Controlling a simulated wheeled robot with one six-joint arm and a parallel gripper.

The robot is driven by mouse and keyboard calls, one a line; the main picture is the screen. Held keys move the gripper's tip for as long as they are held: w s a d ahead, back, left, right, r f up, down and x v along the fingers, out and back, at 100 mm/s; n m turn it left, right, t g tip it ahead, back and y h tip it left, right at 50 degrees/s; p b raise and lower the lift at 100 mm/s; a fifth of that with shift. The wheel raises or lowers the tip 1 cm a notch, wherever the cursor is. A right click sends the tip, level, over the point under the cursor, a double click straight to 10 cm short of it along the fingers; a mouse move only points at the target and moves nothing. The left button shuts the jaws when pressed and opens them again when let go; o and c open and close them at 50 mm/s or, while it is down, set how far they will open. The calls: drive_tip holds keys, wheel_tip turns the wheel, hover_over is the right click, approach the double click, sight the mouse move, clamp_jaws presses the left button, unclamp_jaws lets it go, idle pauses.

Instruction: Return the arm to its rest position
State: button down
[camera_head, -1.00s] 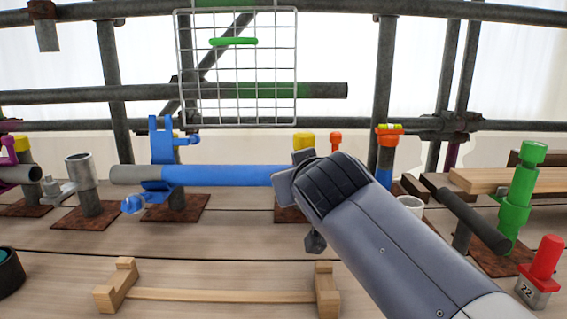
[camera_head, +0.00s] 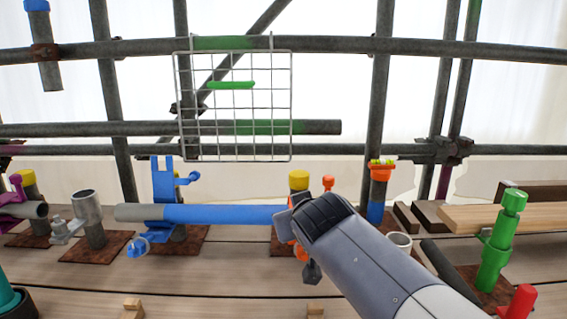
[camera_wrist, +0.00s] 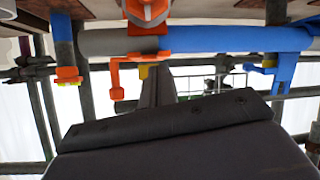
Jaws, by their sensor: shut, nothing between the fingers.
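My arm (camera_head: 375,265) reaches up from the lower right in the head view. Its dark wrist end (camera_head: 325,220) is in front of the right end of a blue and grey horizontal pipe (camera_head: 225,214); the fingers are hidden there. In the wrist view, which looks upside down, my gripper (camera_wrist: 158,82) shows as dark narrow fingers beyond a broad dark body. It is shut and empty. The blue pipe (camera_wrist: 220,40) crosses the top of that view, with an orange clamp (camera_wrist: 115,75) next to the fingers. I cannot tell whether the fingers touch anything.
A wire grid panel (camera_head: 235,130) hangs on the scaffold tubes behind. A blue clamp (camera_head: 163,190) stands at the left of the pipe. A green post (camera_head: 497,245) and an orange-topped post (camera_head: 380,175) stand at the right. The plank deck (camera_head: 200,280) in front is largely clear.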

drive_tip(key=shift+d+r+p, duration=0.1)
drive_tip(key=shift+r+p, duration=0.2)
drive_tip(key=shift+p, duration=0.1)
drive_tip(key=shift+w+p, duration=0.15)
drive_tip(key=shift+p, duration=0.25)
drive_tip(key=w+g+p, duration=0.2)
drive_tip(key=p, duration=0.6)
drive_tip(key=w+r+g+p, duration=0.1)
drive_tip(key=w+g+p, duration=0.1)
drive_tip(key=p, duration=0.6)
drive_tip(key=shift+r+g+p, duration=0.1)
drive_tip(key=shift+g+p, duration=0.25)
drive_tip(key=shift+g, duration=0.15)
